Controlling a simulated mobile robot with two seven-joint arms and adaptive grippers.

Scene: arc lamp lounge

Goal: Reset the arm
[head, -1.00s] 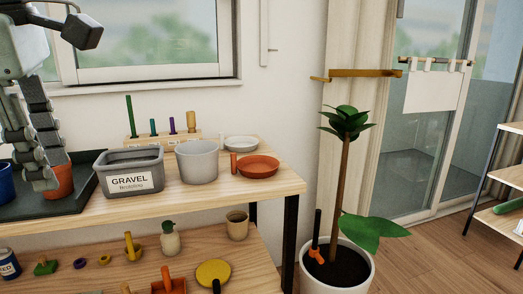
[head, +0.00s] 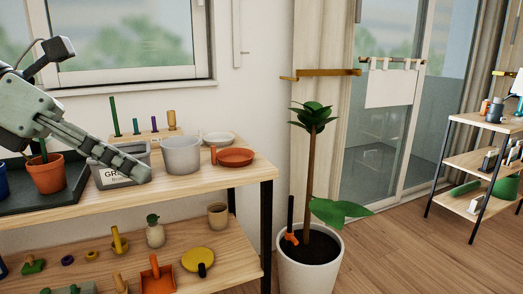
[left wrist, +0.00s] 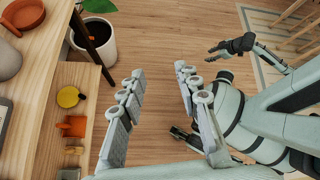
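My left gripper (head: 138,172) reaches in from the left in the head view, its fingers pointing right and slightly down in front of the grey gravel bin (head: 103,178). It covers part of the bin's label. In the left wrist view the two fingers of this gripper (left wrist: 160,72) are spread apart with only floor showing between them, so it is open and empty. My right arm seems to show at the right of the left wrist view, with a dark gripper-like end (left wrist: 232,46) too small to read.
The wooden shelf bench (head: 220,183) holds a terracotta pot (head: 46,173), a grey pot (head: 181,156) and an orange saucer (head: 236,157). A potted plant (head: 310,268) stands right of it. Another shelf (head: 470,163) stands far right. Floor between is clear.

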